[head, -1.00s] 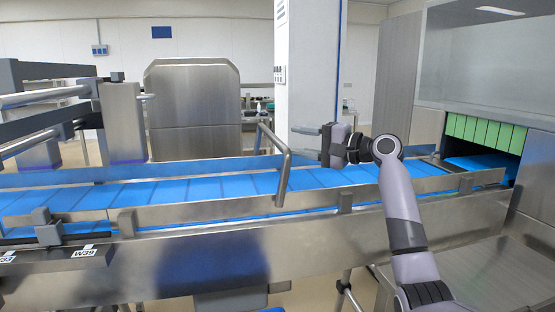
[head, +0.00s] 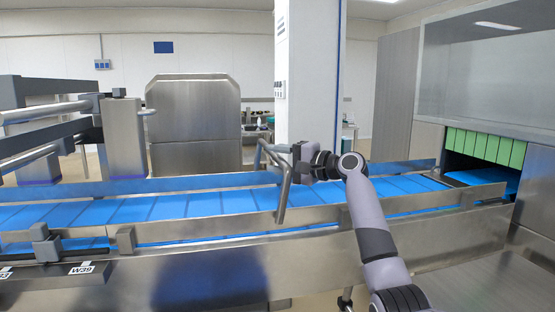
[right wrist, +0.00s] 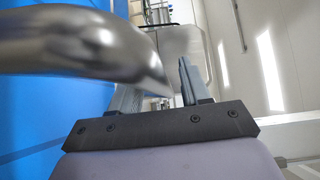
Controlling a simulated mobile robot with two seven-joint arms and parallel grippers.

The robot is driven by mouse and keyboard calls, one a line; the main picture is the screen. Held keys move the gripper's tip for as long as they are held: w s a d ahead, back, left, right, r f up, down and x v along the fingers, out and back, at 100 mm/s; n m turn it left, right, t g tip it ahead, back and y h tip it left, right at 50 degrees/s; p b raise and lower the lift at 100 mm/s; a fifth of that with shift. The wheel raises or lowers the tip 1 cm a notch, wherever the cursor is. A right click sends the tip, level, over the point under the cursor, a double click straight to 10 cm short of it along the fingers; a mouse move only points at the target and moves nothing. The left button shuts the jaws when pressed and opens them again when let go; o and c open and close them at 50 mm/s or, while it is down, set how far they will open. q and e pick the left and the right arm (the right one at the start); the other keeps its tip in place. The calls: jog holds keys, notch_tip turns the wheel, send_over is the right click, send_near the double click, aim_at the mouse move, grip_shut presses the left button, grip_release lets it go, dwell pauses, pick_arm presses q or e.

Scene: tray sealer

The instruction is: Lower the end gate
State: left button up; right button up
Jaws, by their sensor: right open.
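The end gate looks to be the bent metal tube frame (head: 283,190) standing upright across the blue conveyor in the head view. My right gripper (head: 273,156) is at its upper part, with the fingers pointing left. In the right wrist view the gate's thick shiny tube (right wrist: 80,45) crosses in front of one finger, near the open right gripper (right wrist: 158,85). The fingers are apart, and I cannot tell whether they touch the tube. My left gripper is out of view.
The blue belt (head: 160,207) runs between metal side rails (head: 400,217). Green strips (head: 485,145) hang over the tunnel mouth at right. A white column (head: 307,75) stands behind. Metal guard bars and posts (head: 124,140) stand at left.

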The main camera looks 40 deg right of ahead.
grip_shut()
